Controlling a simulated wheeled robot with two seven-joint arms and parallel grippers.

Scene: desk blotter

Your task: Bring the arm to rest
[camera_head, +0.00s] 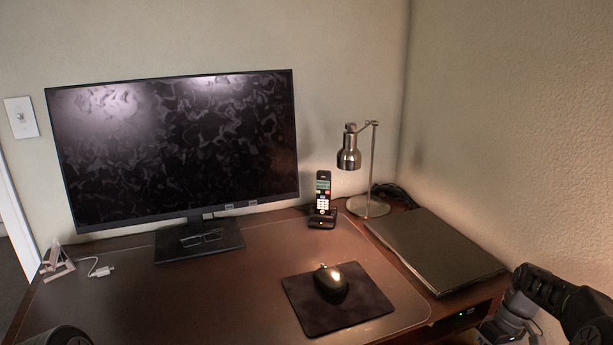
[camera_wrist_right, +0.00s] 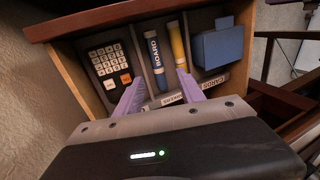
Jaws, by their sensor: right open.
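My right arm (camera_head: 560,300) shows at the lower right of the head view, beside the right edge of the desk. In the right wrist view my right gripper (camera_wrist_right: 160,92) has its two purple fingers apart, with nothing held between them. The fingers point toward an open drawer (camera_wrist_right: 70,68) with compartments. My left gripper is not in view.
The desk holds a monitor (camera_head: 175,150), a phone (camera_head: 322,205), a lamp (camera_head: 349,155), a closed laptop (camera_head: 435,250) and a mouse (camera_head: 331,285) on a dark pad (camera_head: 310,318). A wall stands close on the right. The blotter's left middle (camera_head: 190,300) is clear.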

